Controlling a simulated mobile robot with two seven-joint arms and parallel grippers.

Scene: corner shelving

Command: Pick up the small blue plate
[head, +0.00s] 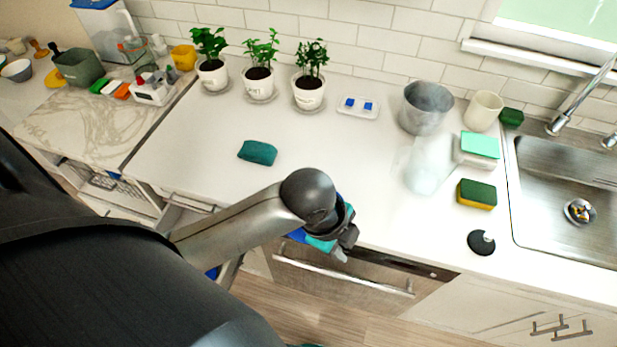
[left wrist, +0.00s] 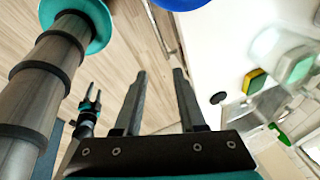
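My left gripper (head: 342,250) hangs over the front edge of the counter in the head view. In the left wrist view its two fingers (left wrist: 158,85) are apart with nothing between them. A blue rounded surface (left wrist: 180,4) shows at the top edge of that view, beyond the fingertips and apart from them. A bit of blue (head: 297,235) also shows beside my left wrist in the head view, mostly hidden by the arm. I cannot tell whether either is the small blue plate. My right gripper (left wrist: 92,98) is small in the left wrist view, its fingers apart and empty.
A teal cloth (head: 257,152) lies on the white counter. Potted plants (head: 308,93), a grey metal pot (head: 425,108), a cream cup (head: 484,110), a translucent vessel (head: 427,167) and sponges (head: 477,194) stand around it. The sink (head: 570,190) is at right. The counter's middle is clear.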

